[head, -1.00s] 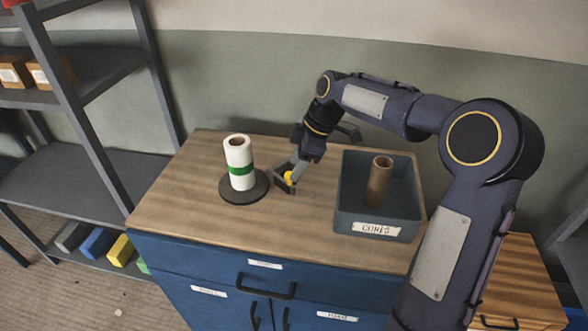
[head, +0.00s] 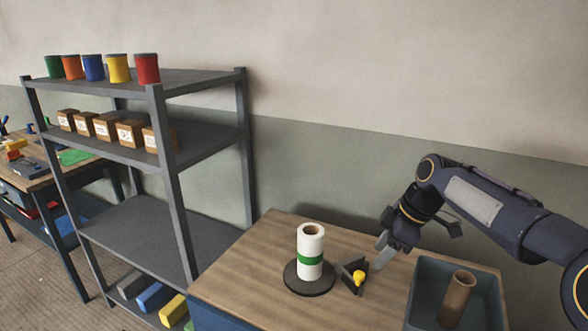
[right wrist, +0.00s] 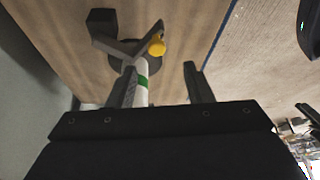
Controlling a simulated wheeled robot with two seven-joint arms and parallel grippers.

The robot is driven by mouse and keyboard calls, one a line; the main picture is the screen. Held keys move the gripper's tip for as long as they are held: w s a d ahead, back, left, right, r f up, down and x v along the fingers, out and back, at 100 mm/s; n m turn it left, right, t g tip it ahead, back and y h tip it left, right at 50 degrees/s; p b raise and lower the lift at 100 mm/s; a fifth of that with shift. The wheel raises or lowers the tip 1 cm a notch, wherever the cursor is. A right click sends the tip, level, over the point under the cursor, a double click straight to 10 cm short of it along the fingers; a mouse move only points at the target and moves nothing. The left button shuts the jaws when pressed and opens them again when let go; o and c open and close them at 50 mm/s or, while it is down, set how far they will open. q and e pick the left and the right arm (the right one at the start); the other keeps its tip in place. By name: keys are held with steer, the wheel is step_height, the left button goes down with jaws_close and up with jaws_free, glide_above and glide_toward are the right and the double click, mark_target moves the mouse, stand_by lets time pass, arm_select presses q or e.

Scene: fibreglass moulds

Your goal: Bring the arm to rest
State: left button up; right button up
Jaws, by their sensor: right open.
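My right gripper (head: 381,262) is open and empty, a little above the wooden top and just right of a dark angled bracket with a yellow knob (head: 359,278). In the right wrist view its two fingers (right wrist: 160,88) stand apart, and the bracket's yellow knob (right wrist: 156,47) shows beyond them. The white roll with a green band (head: 311,252) stands upright on a dark round base (head: 309,279), left of the bracket. In the wrist view the roll (right wrist: 142,95) shows partly behind a finger. My left gripper is not in view.
A grey bin (head: 424,282) with an upright brown tube (head: 457,298) stands right of the gripper on the cabinet top (head: 245,270). A grey shelf rack (head: 170,140) with coloured cans and boxes stands left. A workbench is at far left.

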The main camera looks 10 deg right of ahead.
steer(key=s+a+r+m+t, duration=0.15)
steer(key=s+m, duration=0.55)
steer(key=s, duration=0.8)
steer(key=s+a+f+m+t, duration=0.1)
steer(key=s+a+f+m, duration=0.1)
steer(key=s+f+m, duration=0.2)
steer(key=s+a+f+m+t, duration=0.1)
steer(key=s+a+f+m, duration=0.1)
steer(key=s, duration=0.6)
steer(key=shift+s+a+f+m, duration=0.2)
steer(key=shift+s+f+m, duration=0.05)
steer(key=shift+f+m, duration=0.7)
